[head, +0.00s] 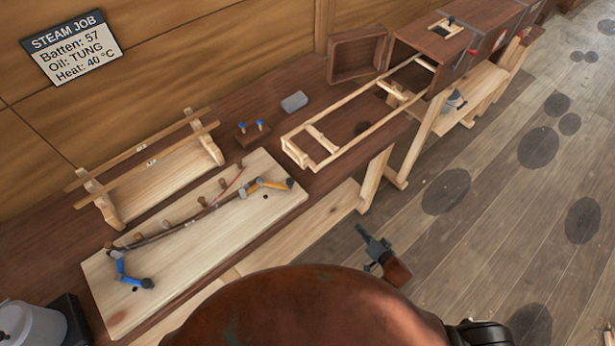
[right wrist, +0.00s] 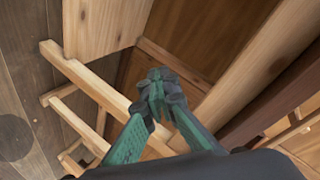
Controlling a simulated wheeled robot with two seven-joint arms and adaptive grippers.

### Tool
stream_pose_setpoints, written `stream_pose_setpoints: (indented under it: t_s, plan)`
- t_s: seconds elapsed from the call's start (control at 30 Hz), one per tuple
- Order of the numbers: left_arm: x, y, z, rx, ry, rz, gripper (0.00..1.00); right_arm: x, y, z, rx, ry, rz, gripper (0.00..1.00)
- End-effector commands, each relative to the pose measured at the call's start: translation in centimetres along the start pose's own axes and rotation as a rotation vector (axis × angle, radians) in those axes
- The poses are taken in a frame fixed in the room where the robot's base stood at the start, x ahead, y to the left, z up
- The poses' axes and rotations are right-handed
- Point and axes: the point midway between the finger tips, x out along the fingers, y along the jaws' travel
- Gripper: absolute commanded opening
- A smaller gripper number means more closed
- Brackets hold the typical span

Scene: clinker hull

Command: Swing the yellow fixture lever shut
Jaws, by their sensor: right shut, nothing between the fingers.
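The yellow fixture lever (head: 268,184) is at the right end of a pale wooden board (head: 218,262) on the bench. Its dark knob points to the right, and its other end is close to the right end of a curved batten (head: 180,228). I cannot tell whether the lever touches the batten. A blue lever (head: 126,272) is at the batten's left end. My right gripper (head: 372,240) is off the bench's front edge, well to the right of and below the yellow lever. In the right wrist view its green fingers (right wrist: 158,90) are shut and empty. My left gripper is out of view.
A wooden rack (head: 160,178) with battens stands behind the board. A grey block (head: 294,102) and a small holder with blue pins (head: 250,130) lie nearby. A slatted frame (head: 350,125) leads to a brown box (head: 430,55). A pot (head: 30,325) stands at lower left.

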Motion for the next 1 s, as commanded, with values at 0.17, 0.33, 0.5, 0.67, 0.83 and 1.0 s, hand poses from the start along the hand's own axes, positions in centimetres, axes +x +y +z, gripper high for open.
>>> stream_pose_setpoints:
  t_s: [0.17, 0.33, 0.5, 0.67, 0.83, 1.0]
  plan:
    - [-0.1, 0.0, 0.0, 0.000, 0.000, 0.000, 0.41, 0.3, -16.1, -6.8, 0.224, -0.018, -0.360, 0.00]
    - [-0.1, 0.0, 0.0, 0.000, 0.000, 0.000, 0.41, -2.3, -26.1, -8.7, 0.372, -0.135, -0.573, 0.00]
    - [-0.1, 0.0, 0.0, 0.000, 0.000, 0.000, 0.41, -3.9, -30.2, -9.0, 0.439, -0.212, -0.655, 0.00]
    - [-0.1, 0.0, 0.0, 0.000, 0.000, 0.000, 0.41, -3.1, -31.6, -8.9, 0.453, -0.224, -0.667, 0.00]
    - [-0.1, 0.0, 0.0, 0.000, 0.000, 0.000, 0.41, -0.8, -33.4, -8.8, 0.452, -0.222, -0.666, 0.00]
    - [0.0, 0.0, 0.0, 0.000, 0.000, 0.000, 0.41, 1.5, -35.3, -8.6, 0.453, -0.221, -0.665, 0.00]
